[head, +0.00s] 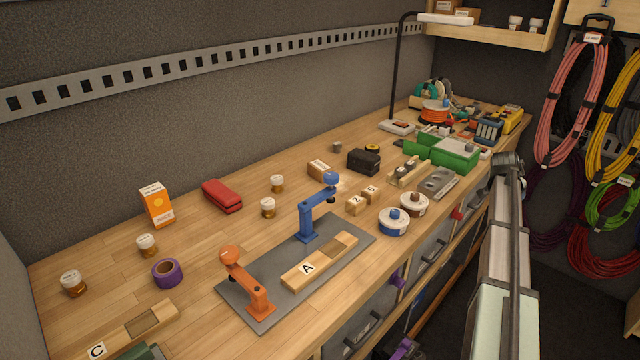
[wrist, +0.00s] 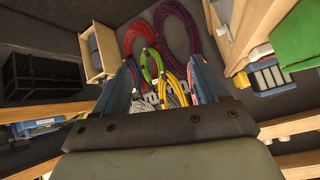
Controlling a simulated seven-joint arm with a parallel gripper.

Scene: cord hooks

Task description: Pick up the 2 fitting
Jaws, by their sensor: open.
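The 2 fitting (head: 355,204) is a small light-wood block marked "2". It sits on the wooden bench in the head view, right of the blue clamp arm. A similar block marked "5" (head: 371,193) stands close behind it to the right. My gripper (wrist: 164,75) is open, its two bluish fingers spread wide with nothing held between them. The wrist view looks toward hanging cord coils, and the 2 fitting does not show there. In the head view my arm stands at the right, off the bench's front edge, and I cannot make out the fingertips.
A blue-and-white spool (head: 394,223) and a brown-and-white spool (head: 414,204) stand right of the fittings. The blue clamp (head: 309,222), orange clamp (head: 258,296) and block A (head: 305,271) are on a grey mat (head: 238,289). A black box (head: 364,161) stands behind.

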